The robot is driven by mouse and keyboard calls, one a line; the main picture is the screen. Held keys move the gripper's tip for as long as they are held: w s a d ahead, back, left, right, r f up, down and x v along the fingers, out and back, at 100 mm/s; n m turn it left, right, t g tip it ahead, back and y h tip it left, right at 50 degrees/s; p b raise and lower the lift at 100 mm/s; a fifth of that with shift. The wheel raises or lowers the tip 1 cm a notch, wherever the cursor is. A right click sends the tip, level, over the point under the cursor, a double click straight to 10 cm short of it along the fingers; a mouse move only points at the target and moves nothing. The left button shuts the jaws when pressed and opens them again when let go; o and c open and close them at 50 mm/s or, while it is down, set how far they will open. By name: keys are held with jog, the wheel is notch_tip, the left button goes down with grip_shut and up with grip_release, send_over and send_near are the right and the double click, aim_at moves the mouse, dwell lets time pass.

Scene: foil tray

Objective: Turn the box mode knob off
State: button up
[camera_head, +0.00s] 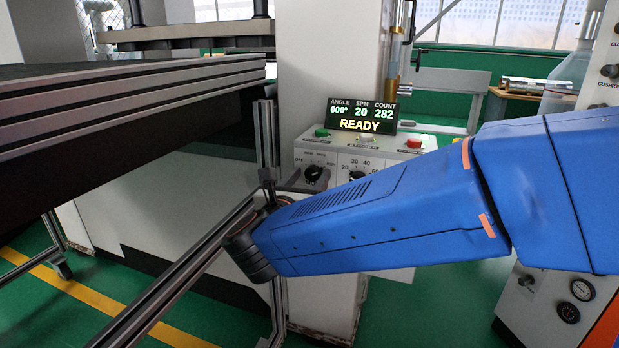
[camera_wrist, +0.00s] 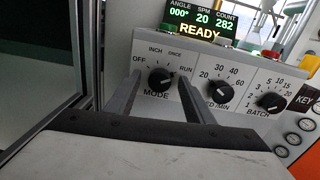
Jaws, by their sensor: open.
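The black mode knob (camera_wrist: 160,79) is on the grey control box, below the labels OFF, INCH, ONCE and RUN. Its pointer seems to lean right, toward RUN, but the mark is too small to be sure. The knob also shows in the head view (camera_head: 313,173). My gripper (camera_wrist: 159,77) is open, with one grey finger to the left of the knob and one to the right. I see a gap on both sides; contact is not visible. In the head view my blue arm hides most of the gripper and the lower box front.
The display (camera_head: 361,115) reads READY above green and red buttons (camera_head: 414,142). A metal frame post (camera_head: 266,140) stands left of the box.

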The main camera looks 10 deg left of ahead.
jog(key=shift+w, duration=0.15)
jog(key=c, duration=1)
jog(key=shift+c, duration=0.2)
